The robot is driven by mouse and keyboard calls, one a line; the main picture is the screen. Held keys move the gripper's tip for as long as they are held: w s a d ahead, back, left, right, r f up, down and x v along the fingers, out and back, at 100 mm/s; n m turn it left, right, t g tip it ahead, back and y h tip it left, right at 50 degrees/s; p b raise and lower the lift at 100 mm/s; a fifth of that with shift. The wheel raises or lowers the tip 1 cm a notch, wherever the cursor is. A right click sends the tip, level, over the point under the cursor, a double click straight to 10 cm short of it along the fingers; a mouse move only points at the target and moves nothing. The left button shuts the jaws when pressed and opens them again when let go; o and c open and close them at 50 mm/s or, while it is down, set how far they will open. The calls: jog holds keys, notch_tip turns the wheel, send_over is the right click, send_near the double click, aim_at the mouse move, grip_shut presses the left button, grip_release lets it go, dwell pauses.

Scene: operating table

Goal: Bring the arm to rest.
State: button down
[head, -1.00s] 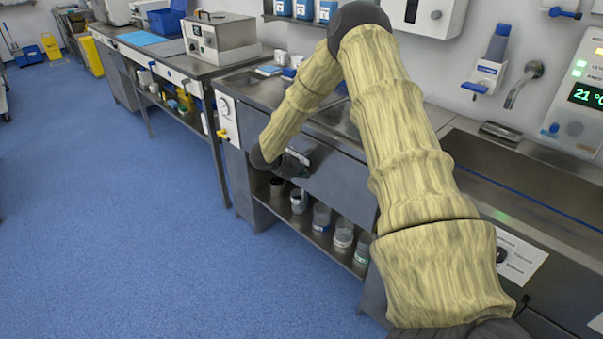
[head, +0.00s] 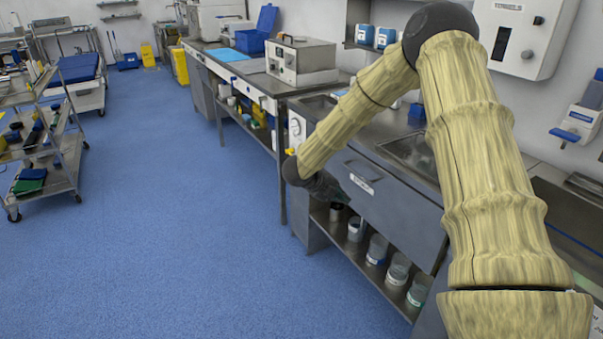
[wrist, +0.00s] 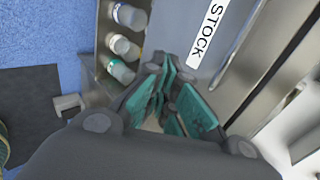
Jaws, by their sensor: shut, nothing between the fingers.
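My arm (head: 485,165) rises on the right of the head view and bends down at the elbow to the left. My gripper (head: 328,190) hangs low in front of the steel bench, near the left end of a grey drawer front (head: 395,205). Some of it is dark and hard to make out there. In the wrist view my gripper (wrist: 170,92) shows its teal finger pads close together, with nothing held. The drawer front's STOCK label (wrist: 208,35) lies just beyond the fingers. I cannot tell whether they touch the drawer.
Several lidded jars (head: 398,268) stand on the shelf under the bench. A metal box device (head: 302,60) and a blue bin (head: 258,30) are on the worktop further back. A loaded trolley (head: 62,160) stands at the left. The blue floor (head: 190,240) between is clear.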

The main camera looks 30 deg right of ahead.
jog(key=s+a+f+n+t+y+p, duration=0.2)
jog(key=s+a+f+n, duration=0.4)
jog(key=a+f+n, duration=0.3)
jog(key=s+a+f+n+t+y+p, duration=0.2)
jog(key=s+a+f+n+t, duration=0.1)
jog(key=s+a+f+n, duration=0.65)
jog(key=s+a+f+n+g+y, duration=0.1)
jog(key=s+a+n, duration=0.3)
jog(key=s, duration=0.5)
jog(key=s+a+f+n+g+y+p, duration=0.1)
jog(key=s+a+n+g+y, duration=0.1)
jog(key=s+n, duration=0.5)
jog(key=s+a+f+n+g+y+p, duration=0.1)
jog(key=s+a+n, duration=0.4)
jog(key=s, duration=0.6)
jog(key=shift+s+a+f+n+g+y, duration=0.3)
jog(key=shift+s+n+g+y, duration=0.1)
jog(key=shift+g+y, duration=0.35)
